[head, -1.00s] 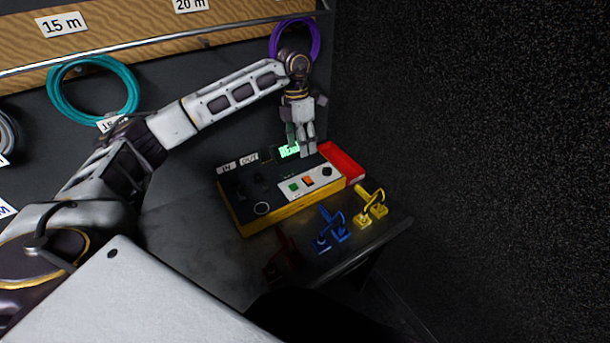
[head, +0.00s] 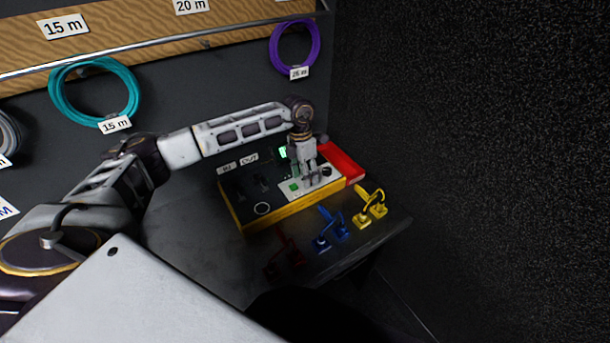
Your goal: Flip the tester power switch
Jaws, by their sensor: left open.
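The tester (head: 240,208) is a black and yellow box on the dark table, with a light control panel (head: 322,189) at its front right. A green button (head: 294,187) and a black knob (head: 327,171) show on the panel. The orange-red switch seen there earlier is hidden behind my gripper. My left gripper (head: 312,182) points down over the panel, its open fingertips at or just above the switch's place; I cannot tell whether they touch. Part of the green display (head: 283,152) shows behind it. My right gripper is not in view.
A red tray (head: 343,161) adjoins the tester's right side. Teal (head: 62,100) and purple (head: 273,45) cable coils hang on the back wall. A dark wall stands at right.

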